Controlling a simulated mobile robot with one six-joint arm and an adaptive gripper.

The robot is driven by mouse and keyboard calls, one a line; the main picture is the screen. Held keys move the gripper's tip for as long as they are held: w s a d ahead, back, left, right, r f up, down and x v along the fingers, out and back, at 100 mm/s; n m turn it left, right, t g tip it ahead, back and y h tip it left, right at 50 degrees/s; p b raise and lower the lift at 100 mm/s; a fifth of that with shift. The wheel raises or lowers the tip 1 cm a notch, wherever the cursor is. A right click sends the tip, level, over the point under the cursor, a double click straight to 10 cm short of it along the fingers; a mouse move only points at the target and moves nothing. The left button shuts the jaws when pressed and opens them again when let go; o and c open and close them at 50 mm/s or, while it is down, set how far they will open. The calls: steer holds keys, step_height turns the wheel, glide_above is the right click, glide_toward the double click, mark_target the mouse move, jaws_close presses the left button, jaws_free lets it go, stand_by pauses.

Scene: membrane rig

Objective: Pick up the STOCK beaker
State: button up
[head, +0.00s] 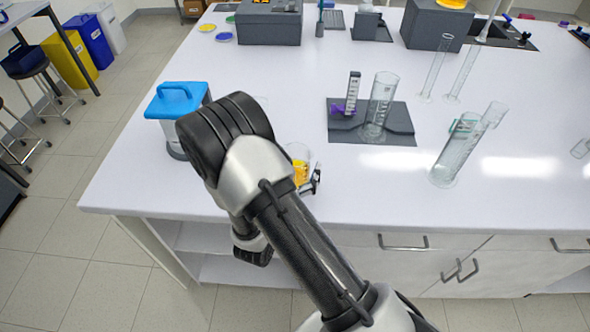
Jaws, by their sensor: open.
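A clear beaker with orange-yellow liquid (299,166) stands near the front edge of the white bench, partly hidden behind my arm. No STOCK label is readable on it, so I cannot confirm which beaker it is. My gripper (314,180) is mostly hidden by my own arm. One dark finger shows at the lower right side of this beaker, very close to it. The jaws are open. I cannot tell whether the finger touches the glass or where the other finger is.
A blue-lidded clear container (178,105) stands to the left. Grey equipment blocks (268,28) stand at the back.

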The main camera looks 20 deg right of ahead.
steer(key=shift+c, duration=0.4)
steer(key=c, duration=1.3)
